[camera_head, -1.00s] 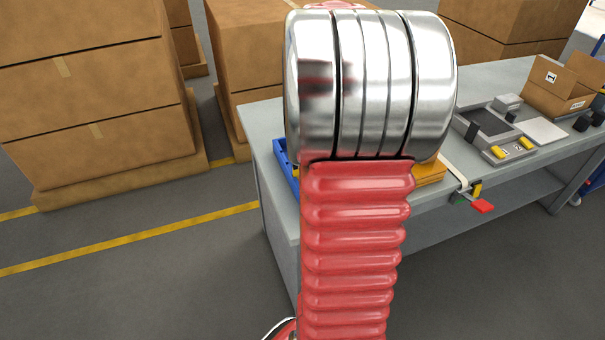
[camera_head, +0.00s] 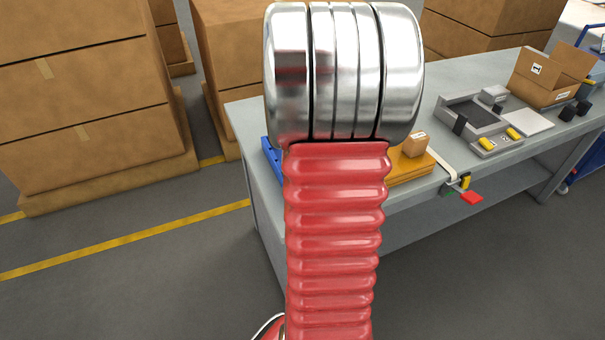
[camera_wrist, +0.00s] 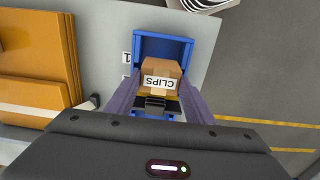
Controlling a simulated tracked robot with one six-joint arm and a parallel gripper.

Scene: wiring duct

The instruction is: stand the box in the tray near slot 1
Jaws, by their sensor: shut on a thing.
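The brown cardboard box (camera_wrist: 161,69), with a white CLIPS label that reads upside down, shows in the wrist view. My gripper (camera_wrist: 158,98) has a finger on each side of it and is shut on it. The blue tray (camera_wrist: 188,47) lies around and beneath the box in this view; whether the box touches its floor I cannot tell. A white plate marked 1 (camera_wrist: 127,58) is on the bench just left of the tray. In the head view, my arm hides the gripper and the held box; only a blue tray edge (camera_head: 270,157) shows.
Orange-yellow boards (camera_wrist: 35,95) lie left of the tray. In the head view a small brown box (camera_head: 414,144) is at the boards. The grey bench (camera_head: 240,118) also bears a grey fixture (camera_head: 485,122) and an open carton (camera_head: 545,78). The bench edge lies close to the tray.

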